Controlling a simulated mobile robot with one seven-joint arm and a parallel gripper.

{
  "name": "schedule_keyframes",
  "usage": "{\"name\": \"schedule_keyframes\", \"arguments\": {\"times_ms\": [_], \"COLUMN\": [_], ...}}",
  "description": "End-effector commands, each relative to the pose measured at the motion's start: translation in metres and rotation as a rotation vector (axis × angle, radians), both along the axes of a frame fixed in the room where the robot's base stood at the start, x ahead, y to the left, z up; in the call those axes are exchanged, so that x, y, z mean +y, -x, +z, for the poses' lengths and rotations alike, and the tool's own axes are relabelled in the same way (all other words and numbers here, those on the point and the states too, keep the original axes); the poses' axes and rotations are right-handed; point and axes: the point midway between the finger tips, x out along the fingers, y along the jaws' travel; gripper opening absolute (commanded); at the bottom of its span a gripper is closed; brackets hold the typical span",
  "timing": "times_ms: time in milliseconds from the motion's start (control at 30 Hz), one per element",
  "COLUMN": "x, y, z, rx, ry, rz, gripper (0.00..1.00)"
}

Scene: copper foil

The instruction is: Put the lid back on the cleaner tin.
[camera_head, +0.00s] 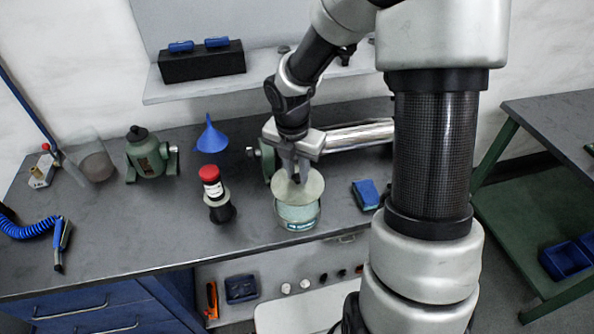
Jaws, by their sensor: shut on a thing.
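The cleaner tin (298,219) is a short round pale green tin with a blue and white label, standing on the dark workbench near its front edge. The pale round lid (312,187) is at the tin's top, tilted, with its right and back part standing above the rim. My gripper (297,178) points down from above and is shut on the lid. Whether the lid touches the rim cannot be told. The far side of the rim is hidden by the lid and the fingers.
A red-capped bottle (211,181) in a dark holder stands left of the tin. A blue sponge (366,194) lies to the right. A blue funnel (210,134) and a green machine (146,155) stand behind left. The bench front left of the tin is clear.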

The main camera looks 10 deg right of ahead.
Motion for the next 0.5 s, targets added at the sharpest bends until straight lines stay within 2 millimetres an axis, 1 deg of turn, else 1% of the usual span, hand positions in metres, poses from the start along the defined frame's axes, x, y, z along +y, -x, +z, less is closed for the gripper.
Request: {"name": "schedule_keyframes", "arguments": {"times_ms": [500], "x": [0.0], "y": [0.0], "z": [-0.044], "rx": [0.001], "ry": [0.0], "rz": [-0.004], "gripper": [0.0]}}
